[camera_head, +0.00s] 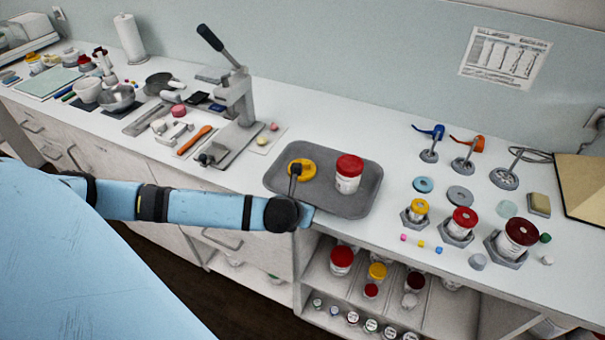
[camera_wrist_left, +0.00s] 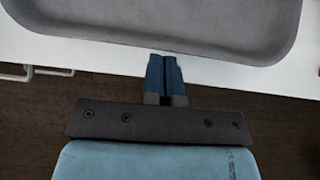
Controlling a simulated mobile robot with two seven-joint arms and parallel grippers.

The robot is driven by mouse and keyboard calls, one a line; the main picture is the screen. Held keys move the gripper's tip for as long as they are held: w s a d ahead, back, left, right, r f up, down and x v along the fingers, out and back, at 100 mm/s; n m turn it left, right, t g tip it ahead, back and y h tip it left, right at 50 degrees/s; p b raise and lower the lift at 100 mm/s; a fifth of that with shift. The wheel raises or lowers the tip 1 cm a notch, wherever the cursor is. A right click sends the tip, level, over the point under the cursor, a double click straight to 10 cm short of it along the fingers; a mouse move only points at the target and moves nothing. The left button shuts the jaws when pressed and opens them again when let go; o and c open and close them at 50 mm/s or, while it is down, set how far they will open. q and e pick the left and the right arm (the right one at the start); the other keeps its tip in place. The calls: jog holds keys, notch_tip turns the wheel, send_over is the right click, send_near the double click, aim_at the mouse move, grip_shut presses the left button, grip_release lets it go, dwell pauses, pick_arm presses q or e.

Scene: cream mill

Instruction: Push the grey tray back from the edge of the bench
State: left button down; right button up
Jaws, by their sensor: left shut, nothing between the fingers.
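The grey tray (camera_head: 330,196) lies on the bench close to its front edge. In the left wrist view the tray (camera_wrist_left: 200,20) fills the top, with a narrow strip of white bench between its near rim and the bench edge. A white jar with a red lid (camera_head: 348,174) stands on the tray's right half. My left gripper (camera_head: 307,215) is shut and empty at the tray's front side. Its fingertips (camera_wrist_left: 163,57) are at the near rim; I cannot tell whether they touch.
A press (camera_head: 236,97) on a base stands left of the tray. Right of it are jars in grey holders (camera_head: 459,226) and small coloured cubes (camera_head: 421,244). Bare bench (camera_head: 330,128) lies behind the tray. An open shelf with jars (camera_head: 342,260) is below.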

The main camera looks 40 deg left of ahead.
pick_arm(q)
jog(key=shift+w, duration=0.2)
jog(key=shift+w+a+r+p, duration=0.15)
jog(key=shift+w+p, duration=0.15)
jog(key=p, duration=0.3)
send_near(324, 177)
jog(key=f, duration=0.1)
jog(key=s+f, duration=0.1)
jog(key=f, duration=0.1)
jog(key=shift+s, duration=0.1)
jog(key=w, duration=0.1)
jog(key=w+p, duration=0.1)
jog(key=w, duration=0.3)
jog(key=shift+a+f, duration=0.35)
jog(key=shift+f, duration=0.05)
jog(key=shift+w+a+f, duration=0.1)
jog(key=shift+w, duration=0.05)
jog(key=shift+p, duration=0.3)
